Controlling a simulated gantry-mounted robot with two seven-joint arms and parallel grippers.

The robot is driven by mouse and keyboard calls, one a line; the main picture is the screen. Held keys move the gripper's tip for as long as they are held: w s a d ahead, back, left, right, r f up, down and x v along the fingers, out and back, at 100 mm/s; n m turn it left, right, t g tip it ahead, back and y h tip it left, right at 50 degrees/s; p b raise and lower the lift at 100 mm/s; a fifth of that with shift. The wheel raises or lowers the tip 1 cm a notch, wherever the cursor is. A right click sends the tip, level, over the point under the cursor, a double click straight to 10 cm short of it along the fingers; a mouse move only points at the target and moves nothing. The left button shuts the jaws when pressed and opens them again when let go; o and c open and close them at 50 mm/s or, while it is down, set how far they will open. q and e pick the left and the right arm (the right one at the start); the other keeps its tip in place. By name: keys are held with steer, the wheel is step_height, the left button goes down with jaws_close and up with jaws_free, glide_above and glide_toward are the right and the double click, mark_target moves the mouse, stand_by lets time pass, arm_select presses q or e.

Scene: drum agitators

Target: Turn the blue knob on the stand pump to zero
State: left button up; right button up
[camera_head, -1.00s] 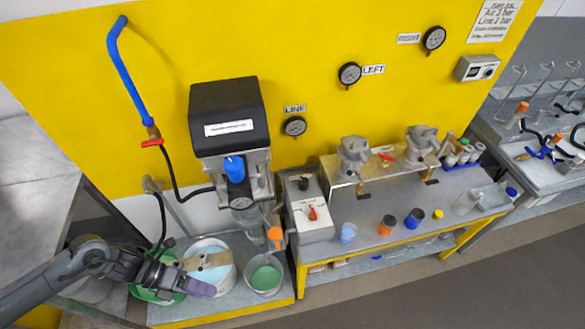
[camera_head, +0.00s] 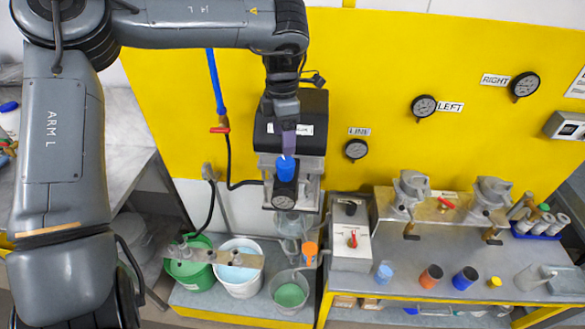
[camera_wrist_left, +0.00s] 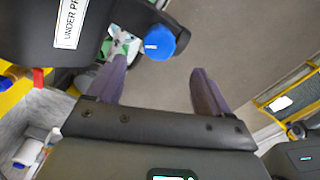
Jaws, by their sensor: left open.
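The stand pump (camera_head: 316,108) is a black box on a metal body in front of the yellow wall. Its blue knob (camera_head: 286,171) sticks out at the front, just above a round gauge (camera_head: 284,200). My left gripper (camera_head: 288,140) hangs in front of the pump, its purple fingertips just above the knob in the picture. In the left wrist view the blue knob (camera_wrist_left: 159,43) lies ahead of the two spread, empty fingers (camera_wrist_left: 157,82), roughly between them and apart from them. My right gripper is not in view.
A green bucket (camera_head: 196,275), a white bucket (camera_head: 233,292) and a pail of green liquid (camera_head: 290,294) stand below the pump. A control box with a red switch (camera_head: 352,239) is to the right. A blue pipe (camera_head: 214,82) runs at the left.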

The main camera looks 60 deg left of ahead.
mark_target(285, 161)
arm_select(q)
steer(key=shift+w+r, duration=0.1)
steer(key=shift+f, duration=0.25)
step_height(285, 161, down, 10)
steer(key=shift+r+p, duration=0.1)
steer(key=shift+p, duration=0.6)
steer(key=c, duration=1)
steer(key=shift+c, duration=0.2)
